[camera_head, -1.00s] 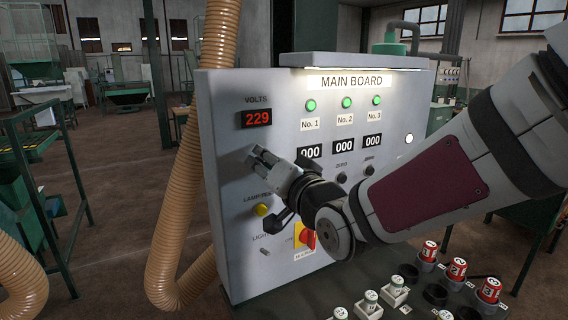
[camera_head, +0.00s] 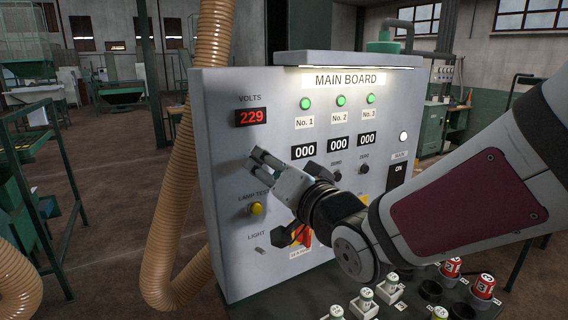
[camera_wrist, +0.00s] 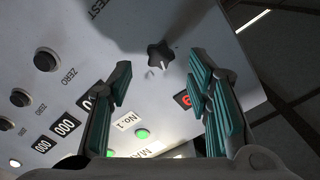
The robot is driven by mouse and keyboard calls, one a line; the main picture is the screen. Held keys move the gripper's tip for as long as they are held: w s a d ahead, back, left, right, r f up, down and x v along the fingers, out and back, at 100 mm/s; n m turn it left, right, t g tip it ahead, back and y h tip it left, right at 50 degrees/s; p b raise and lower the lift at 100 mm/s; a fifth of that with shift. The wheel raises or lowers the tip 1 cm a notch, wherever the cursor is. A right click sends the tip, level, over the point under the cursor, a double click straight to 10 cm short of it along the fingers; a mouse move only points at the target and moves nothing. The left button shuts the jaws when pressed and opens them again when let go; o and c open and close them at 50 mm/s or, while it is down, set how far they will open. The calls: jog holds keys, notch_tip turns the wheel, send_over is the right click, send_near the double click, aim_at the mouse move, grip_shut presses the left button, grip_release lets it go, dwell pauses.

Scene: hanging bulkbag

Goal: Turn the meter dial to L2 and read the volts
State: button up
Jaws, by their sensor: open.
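The volts display (camera_head: 251,117) on the main board reads 229 in red; it shows partly in the wrist view (camera_wrist: 185,99). The meter dial (camera_wrist: 160,56) is a dark, lobed knob with a pale pointer mark. It sits on the panel between my two fingers in the wrist view, with clear gaps on both sides. My gripper (camera_head: 260,160) is open and empty in front of the panel, below the display. In the head view the gripper hides the dial. The dial's position labels cannot be read.
Several fuses (camera_head: 451,267) stand on the ledge below. A tan hose (camera_head: 190,170) hangs at left.

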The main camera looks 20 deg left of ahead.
jog(key=v, duration=0.8)
jog(key=shift+a, duration=0.1)
jog(key=w+d+f+m+h, duration=0.1)
jog(key=d+f+h, duration=0.1)
jog(key=d+h, duration=0.6)
jog(key=w+d+f+m+h, duration=0.1)
jog(key=d+f+h, duration=0.15)
jog(key=d, duration=0.95)
jog(key=s+d+f+g+h, duration=0.1)
jog(key=s+d+g, duration=0.2)
jog(key=s+d, duration=0.3)
jog(key=s+d+f+g+h, duration=0.2)
jog(key=s+d, duration=0.4)
jog(key=s, duration=0.5)
jog(key=shift+d+g, duration=0.35)
jog(key=shift+g, duration=0.35)
jog(key=shift+f, duration=0.1)
